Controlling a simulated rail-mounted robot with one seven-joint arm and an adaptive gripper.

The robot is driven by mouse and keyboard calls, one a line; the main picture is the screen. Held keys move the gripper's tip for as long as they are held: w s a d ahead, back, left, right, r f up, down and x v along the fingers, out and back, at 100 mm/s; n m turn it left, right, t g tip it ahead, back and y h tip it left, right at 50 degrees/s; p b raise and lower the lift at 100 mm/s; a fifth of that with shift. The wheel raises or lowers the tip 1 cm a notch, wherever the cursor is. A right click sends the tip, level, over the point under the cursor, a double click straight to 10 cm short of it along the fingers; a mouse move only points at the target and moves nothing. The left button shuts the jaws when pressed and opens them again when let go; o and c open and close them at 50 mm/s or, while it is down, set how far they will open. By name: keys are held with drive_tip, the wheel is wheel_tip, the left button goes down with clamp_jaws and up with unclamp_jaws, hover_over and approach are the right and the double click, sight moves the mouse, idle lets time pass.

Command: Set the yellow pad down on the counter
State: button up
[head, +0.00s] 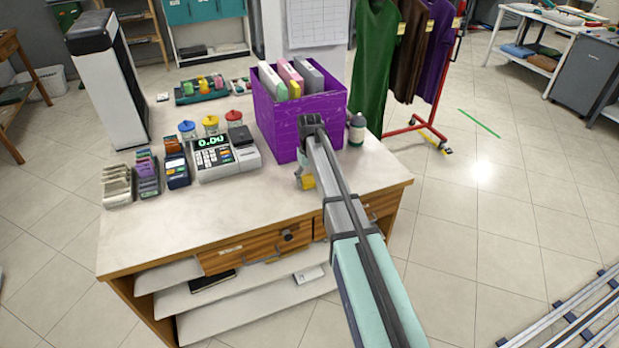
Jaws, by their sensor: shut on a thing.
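My arm reaches over the front of the counter (200,225). My gripper (304,178) points down by the lower front corner of the purple box, partly hidden behind my own arm. It is shut on the yellow pad (309,183), of which only a small yellow patch shows. The pad is at the counter's front right part, close to the edge. I cannot tell whether it touches the counter top.
A purple box (275,125) with upright folders stands just behind my gripper. A dark bottle (356,130) is right of it. A cash register (215,155), card holders (118,186) and jars (211,124) stand to the left. The counter's front left is clear.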

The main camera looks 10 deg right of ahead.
sight(310, 178)
drive_tip(key=shift+f, duration=0.15)
drive_tip(key=o, duration=1.1)
wheel_tip(310, 178, up, 12)
drive_tip(key=b, duration=0.2)
drive_tip(key=shift+r, duration=0.2)
